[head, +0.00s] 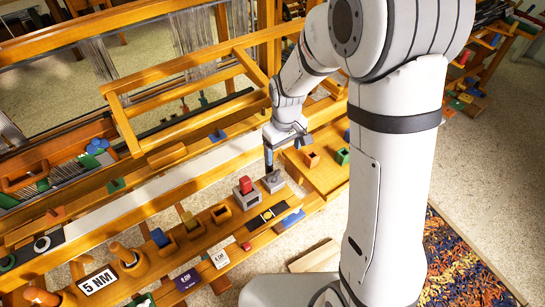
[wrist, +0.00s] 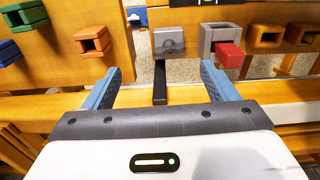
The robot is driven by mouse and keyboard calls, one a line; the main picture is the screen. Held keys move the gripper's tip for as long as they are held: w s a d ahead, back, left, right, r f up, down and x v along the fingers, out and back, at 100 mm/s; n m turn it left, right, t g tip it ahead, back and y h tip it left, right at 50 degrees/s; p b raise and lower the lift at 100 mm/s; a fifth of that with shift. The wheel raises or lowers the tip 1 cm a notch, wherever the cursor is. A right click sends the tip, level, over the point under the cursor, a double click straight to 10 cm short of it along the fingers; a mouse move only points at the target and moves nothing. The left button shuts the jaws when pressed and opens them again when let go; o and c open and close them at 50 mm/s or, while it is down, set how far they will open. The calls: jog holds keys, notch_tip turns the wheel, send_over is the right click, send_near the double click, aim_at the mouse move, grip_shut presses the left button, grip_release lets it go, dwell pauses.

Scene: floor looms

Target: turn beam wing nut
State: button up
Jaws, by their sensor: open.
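My gripper (wrist: 160,85) is open, its two blue fingers well apart, with nothing held. Between the fingers in the wrist view is a dark narrow bar (wrist: 160,84), below a grey block (wrist: 170,43) with a round mark. I cannot tell for sure which part is the wing nut; the bar may be it. In the head view my gripper (head: 269,160) points down just above the grey block (head: 272,181) on the loom's wooden beam (head: 170,262). The white arm hides part of the loom behind it.
Right of the grey block, a grey holder (wrist: 208,38) carries a red block (wrist: 230,54), close to the right finger. Orange sockets (wrist: 92,41) flank them. A 5 NM label (head: 98,281) lies farther left on the beam. A patterned rug (head: 465,265) lies right.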

jog(key=n, duration=0.1)
send_over(273, 173)
notch_tip(273, 173, down, 5)
jog(key=shift+r, duration=0.1)
jog(key=shift+f, duration=0.4)
notch_tip(273, 173, down, 7)
jog(key=shift+f+p, duration=0.15)
jog(key=shift+p, duration=0.2)
jog(key=shift+c, duration=0.3)
